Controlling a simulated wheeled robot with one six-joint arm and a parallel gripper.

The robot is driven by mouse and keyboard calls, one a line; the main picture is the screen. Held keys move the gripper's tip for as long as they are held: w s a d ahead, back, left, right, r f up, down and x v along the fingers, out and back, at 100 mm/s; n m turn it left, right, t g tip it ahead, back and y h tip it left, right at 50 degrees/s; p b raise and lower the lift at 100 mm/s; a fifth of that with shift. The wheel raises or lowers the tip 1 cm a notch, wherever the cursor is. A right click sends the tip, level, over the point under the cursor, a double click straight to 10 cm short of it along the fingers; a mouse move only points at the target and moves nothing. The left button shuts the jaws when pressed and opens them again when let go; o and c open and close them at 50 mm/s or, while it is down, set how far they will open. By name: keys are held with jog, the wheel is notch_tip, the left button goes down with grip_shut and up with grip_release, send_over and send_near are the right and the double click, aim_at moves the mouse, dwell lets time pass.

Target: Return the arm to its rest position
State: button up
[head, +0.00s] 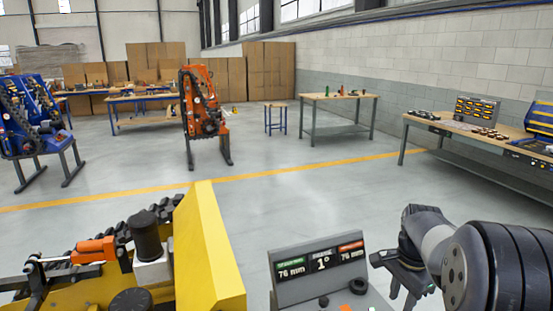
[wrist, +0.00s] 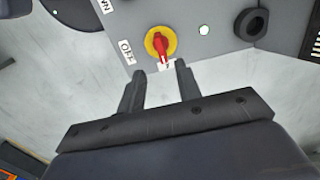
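My arm reaches in from the lower right of the head view. My gripper (head: 405,288) hangs beside the right side of a grey control box (head: 320,285). In the wrist view my gripper (wrist: 160,70) has its two dark fingers apart, with nothing between them. Beyond the fingertips, a red rotary switch (wrist: 159,43) on a yellow disc sits on the box panel. The fingers look apart from the switch, though the exact distance is hard to tell.
The box display (head: 320,263) reads 76 mm, 1° and 76 mm. A yellow tracked carrier (head: 212,250) stands at the lower left. An orange machine (head: 203,115), a small table (head: 338,97) and a workbench (head: 480,140) stand farther off. The floor between is clear.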

notch_tip(320, 180, down, 9)
jog(key=shift+r+p, duration=0.1)
jog(key=shift+p, duration=0.2)
jog(key=shift+w+f+n, duration=0.1)
jog(key=shift+f+n, duration=0.15)
jog(key=shift+n, duration=0.05)
jog(key=n+p, duration=0.1)
jog(key=n, duration=0.3)
jog(key=shift+n, duration=0.3)
jog(key=shift+n+p, duration=0.6)
jog(key=shift+n, duration=1.9)
